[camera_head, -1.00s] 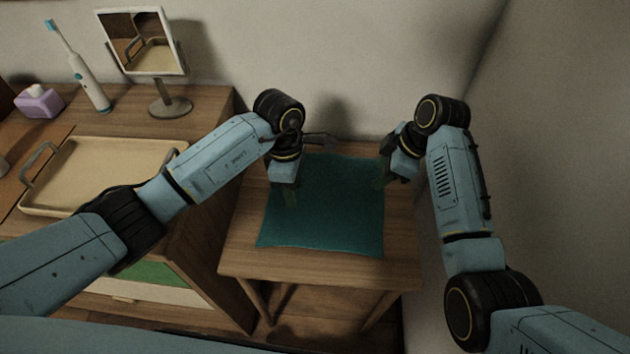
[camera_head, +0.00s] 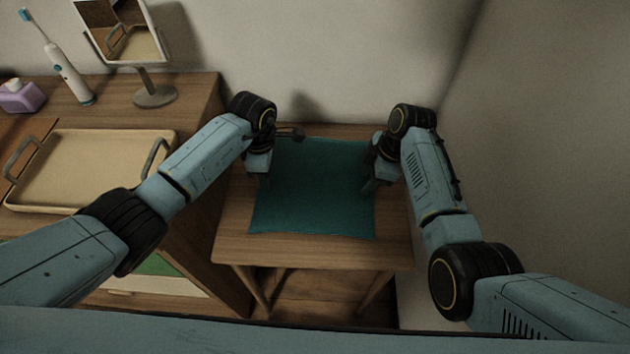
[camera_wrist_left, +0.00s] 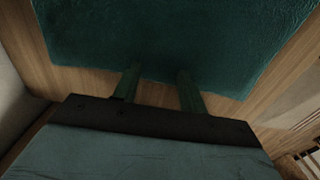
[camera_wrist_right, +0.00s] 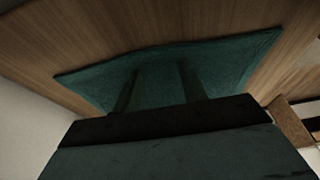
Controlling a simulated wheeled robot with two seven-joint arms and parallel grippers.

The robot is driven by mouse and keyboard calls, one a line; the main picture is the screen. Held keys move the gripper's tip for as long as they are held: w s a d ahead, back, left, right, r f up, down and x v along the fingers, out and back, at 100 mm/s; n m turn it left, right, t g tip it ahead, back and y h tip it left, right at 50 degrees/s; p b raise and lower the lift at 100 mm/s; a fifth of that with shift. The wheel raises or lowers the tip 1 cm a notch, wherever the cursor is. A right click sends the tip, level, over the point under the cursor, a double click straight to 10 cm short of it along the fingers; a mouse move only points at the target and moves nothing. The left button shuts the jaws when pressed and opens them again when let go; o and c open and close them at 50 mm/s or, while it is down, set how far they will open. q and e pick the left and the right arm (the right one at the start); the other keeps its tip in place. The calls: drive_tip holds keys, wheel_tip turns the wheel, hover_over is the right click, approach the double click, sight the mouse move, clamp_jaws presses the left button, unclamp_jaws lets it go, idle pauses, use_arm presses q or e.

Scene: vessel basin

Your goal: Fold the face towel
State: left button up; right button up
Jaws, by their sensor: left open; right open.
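The teal face towel (camera_head: 312,195) lies spread flat on the small wooden table. My left gripper (camera_head: 263,182) is open at the towel's left edge, pointing down. In the left wrist view its two fingers (camera_wrist_left: 158,82) are apart, with their tips over the towel's edge (camera_wrist_left: 170,35). My right gripper (camera_head: 370,188) is open at the towel's right edge. In the right wrist view its fingers (camera_wrist_right: 158,80) are apart over the towel (camera_wrist_right: 215,62). Nothing shows between either pair of fingers except towel and wood below. I cannot tell whether the tips touch the cloth.
The small table (camera_head: 305,250) has bare wood in front of the towel. A cabinet at left carries a beige tray (camera_head: 85,178), a mirror (camera_head: 130,45), a toothbrush (camera_head: 65,70) and a purple dispenser (camera_head: 20,98). Walls stand behind and at right.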

use_arm(q)
drive_tip(key=shift+f, duration=0.1)
drive_tip(key=shift+f, duration=0.1)
use_arm(e)
drive_tip(key=shift+f, duration=0.2)
use_arm(q)
drive_tip(key=shift+s, duration=0.1)
clamp_jaws()
use_arm(e)
clamp_jaws()
drive_tip(key=shift+r, duration=0.1)
